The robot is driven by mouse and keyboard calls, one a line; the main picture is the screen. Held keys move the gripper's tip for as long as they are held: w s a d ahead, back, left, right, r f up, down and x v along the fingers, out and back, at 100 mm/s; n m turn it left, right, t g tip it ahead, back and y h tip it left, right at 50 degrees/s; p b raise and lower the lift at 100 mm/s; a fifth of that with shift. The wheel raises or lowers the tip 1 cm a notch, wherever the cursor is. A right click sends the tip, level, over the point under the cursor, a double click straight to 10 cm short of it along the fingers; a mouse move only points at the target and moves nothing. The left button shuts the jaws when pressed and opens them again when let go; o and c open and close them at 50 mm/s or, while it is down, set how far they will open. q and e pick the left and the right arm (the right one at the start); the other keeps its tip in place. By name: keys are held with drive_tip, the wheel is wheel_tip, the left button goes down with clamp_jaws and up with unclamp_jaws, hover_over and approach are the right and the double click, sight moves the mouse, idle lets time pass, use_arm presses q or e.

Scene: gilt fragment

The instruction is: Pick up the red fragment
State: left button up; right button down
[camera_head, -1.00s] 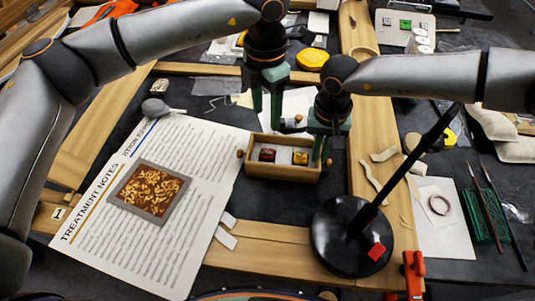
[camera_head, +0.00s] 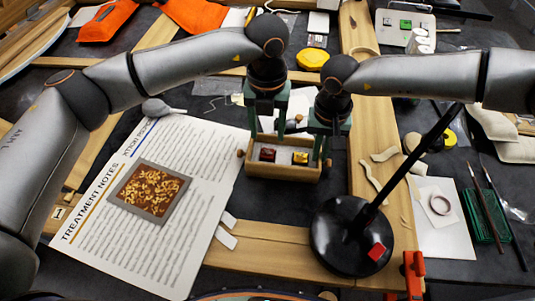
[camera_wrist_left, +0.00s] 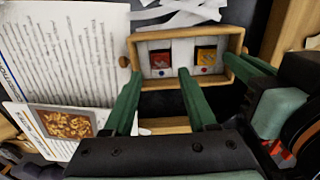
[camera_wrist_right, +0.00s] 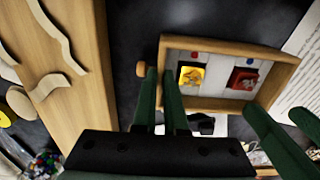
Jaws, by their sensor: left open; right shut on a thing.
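The red fragment (camera_head: 267,154) lies in the left compartment of a small wooden tray (camera_head: 283,174). It also shows in the left wrist view (camera_wrist_left: 160,59) and the right wrist view (camera_wrist_right: 242,79). A yellow fragment (camera_head: 300,158) lies in the other compartment. My left gripper (camera_head: 267,128) is open and empty, at the far side of the tray. In the left wrist view its fingertips (camera_wrist_left: 158,72) lie either side of the red fragment, short of it. My right gripper (camera_head: 323,154) is shut on the tray's right side wall.
A treatment notes sheet (camera_head: 200,190) with a framed gilt picture (camera_head: 150,191) lies left of the tray. A black round base with a slanting rod (camera_head: 335,248) stands at front right. Wooden beams border the dark work surface.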

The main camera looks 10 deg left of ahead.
sight(267, 151)
use_arm(q)
drive_tip(key=shift+s+f, duration=0.15)
drive_tip(key=shift+f, duration=2.9)
drive_tip(key=shift+c, duration=0.4)
clamp_jaws()
